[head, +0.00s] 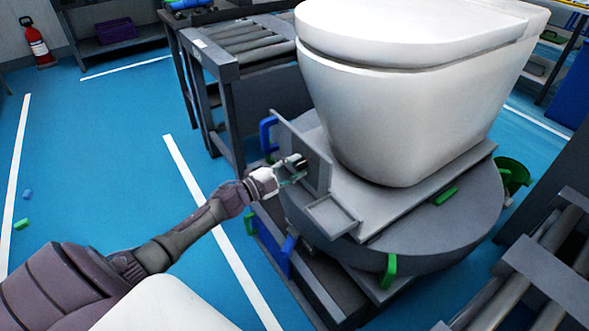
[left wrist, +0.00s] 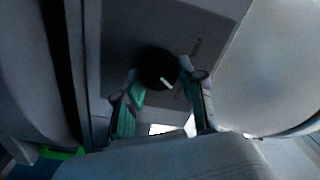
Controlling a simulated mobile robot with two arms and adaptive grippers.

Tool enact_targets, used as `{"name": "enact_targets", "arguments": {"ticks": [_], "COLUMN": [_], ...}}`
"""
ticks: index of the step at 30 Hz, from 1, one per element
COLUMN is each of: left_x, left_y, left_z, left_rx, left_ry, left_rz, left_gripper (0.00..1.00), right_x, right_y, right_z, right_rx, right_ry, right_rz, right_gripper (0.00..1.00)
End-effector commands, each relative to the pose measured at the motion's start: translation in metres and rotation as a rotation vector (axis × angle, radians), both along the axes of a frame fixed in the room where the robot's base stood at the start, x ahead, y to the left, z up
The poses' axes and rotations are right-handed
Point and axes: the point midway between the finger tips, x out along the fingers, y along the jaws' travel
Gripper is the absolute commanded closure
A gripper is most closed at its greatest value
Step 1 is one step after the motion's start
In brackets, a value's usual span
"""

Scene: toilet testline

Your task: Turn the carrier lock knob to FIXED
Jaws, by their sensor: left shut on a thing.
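The carrier lock knob (left wrist: 155,66) is round and black with a short white mark, on a grey upright plate (left wrist: 118,45). In the left wrist view the mark points to the lower right; lettering beside the knob is too blurred to read. My left gripper (head: 292,172) reaches the plate (head: 318,158) on the turntable's near left side. In the left wrist view its fingers (left wrist: 163,82) are on both sides of the knob, shut on it. The gripper hides much of the knob in the head view. My right gripper is not in view.
A white toilet (head: 400,110) stands on the carrier above the round grey turntable (head: 430,240). A small open tray (head: 331,217) juts out beside the plate. A blue handle (head: 266,136) is left of it. Roller conveyors (head: 245,45) stand behind and at lower right. Blue floor at left is mostly clear.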

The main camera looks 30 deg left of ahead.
Motion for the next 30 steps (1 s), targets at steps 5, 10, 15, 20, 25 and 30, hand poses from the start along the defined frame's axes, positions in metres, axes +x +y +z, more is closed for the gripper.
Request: {"name": "enact_targets", "arguments": {"ticks": [5,10,15,20,25,30], "left_x": [0.0,0.0,-0.001,-0.001,-0.001,0.0], "left_y": [-0.001,-0.001,-0.001,-0.001,-0.001,-0.001], "left_z": [-0.001,-0.001,-0.001,-0.001,-0.001,-0.001], "left_rx": [0.07,0.107,0.122,0.122,0.122,0.122], "left_ry": [-0.03,-0.044,-0.05,-0.05,-0.05,-0.049], "left_rz": [-0.001,-0.002,-0.003,-0.003,-0.003,-0.002], "left_gripper": [0.96,0.96,0.96,0.96,0.96,0.35], "right_x": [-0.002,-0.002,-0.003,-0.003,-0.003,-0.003], "right_y": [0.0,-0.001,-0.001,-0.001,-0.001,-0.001], "right_z": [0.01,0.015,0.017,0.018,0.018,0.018], "right_rx": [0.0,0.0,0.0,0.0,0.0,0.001], "right_ry": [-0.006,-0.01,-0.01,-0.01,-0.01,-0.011], "right_rz": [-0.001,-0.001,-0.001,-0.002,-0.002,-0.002], "right_gripper": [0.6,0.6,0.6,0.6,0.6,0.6]}}
